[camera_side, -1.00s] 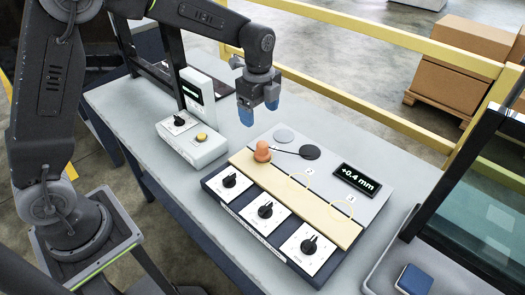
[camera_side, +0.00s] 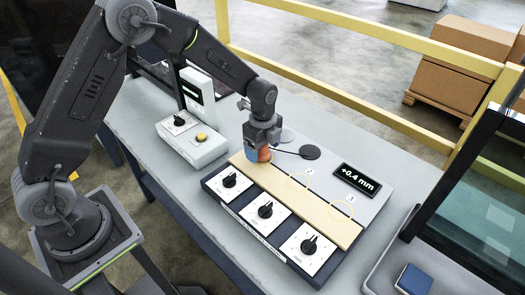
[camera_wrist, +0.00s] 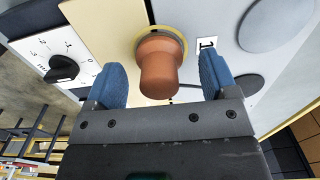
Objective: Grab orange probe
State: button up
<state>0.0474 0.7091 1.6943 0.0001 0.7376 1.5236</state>
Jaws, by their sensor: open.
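The orange probe (camera_wrist: 158,68) stands on the cream strip of the panel, at the circle beside the label 1. In the side view the probe (camera_side: 265,155) is partly hidden by my gripper (camera_side: 260,150). In the wrist view my gripper (camera_wrist: 160,82) is open, with one blue finger on each side of the probe. A gap shows between the probe and each finger. The cream strip (camera_side: 310,200) carries circles marked 2 and 3, both empty.
Three black knobs (camera_side: 265,210) line the panel's front. A display (camera_side: 357,178) reads +0.4 mm. A dark-framed glass screen (camera_side: 480,210) stands at the right.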

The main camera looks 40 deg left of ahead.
jog(key=shift+f, duration=0.7)
jog(key=shift+c, duration=0.4)
jog(key=c, duration=1.1)
jog(key=shift+o, duration=0.2)
jog(key=shift+r, duration=0.15)
